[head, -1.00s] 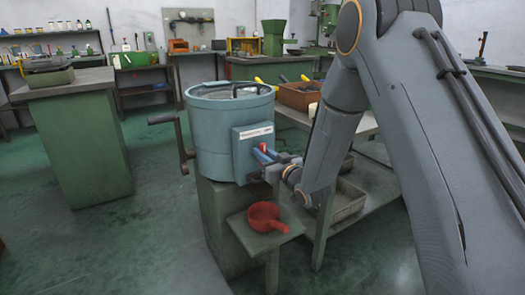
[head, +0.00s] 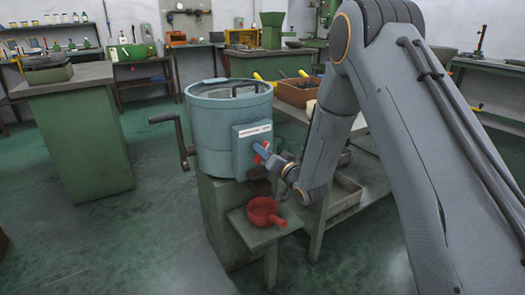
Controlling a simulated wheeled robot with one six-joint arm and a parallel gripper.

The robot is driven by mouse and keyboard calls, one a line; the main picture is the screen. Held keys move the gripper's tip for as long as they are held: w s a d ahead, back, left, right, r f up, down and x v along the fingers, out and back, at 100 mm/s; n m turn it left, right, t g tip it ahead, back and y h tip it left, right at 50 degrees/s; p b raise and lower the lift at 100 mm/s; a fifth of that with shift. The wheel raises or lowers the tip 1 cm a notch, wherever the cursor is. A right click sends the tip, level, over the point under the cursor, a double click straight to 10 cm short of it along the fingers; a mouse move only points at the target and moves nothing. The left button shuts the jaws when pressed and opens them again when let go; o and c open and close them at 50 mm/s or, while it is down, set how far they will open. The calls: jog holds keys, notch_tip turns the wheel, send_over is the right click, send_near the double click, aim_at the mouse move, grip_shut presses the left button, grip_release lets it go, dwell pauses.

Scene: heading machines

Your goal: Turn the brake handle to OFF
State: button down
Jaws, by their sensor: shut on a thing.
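My gripper (head: 261,151) comes in from the right and is shut on the handle. The handle's exact angle is hard to tell at this size.
A crank (head: 181,142) sticks out on the drum's left. A red pan (head: 265,211) sits on a small green shelf (head: 250,236) below the panel. A bench with a brown bin (head: 298,92) stands behind my arm. Open floor lies at the front left.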

dwell(0.4)
jog(key=c, duration=1.6)
grip_release()
jog(key=shift+w+d, duration=0.1)
jog(key=shift+c, duration=0.2)
jog(key=v, duration=0.8)
jog(key=shift+p, duration=0.35)
jog(key=shift+w, duration=0.1)
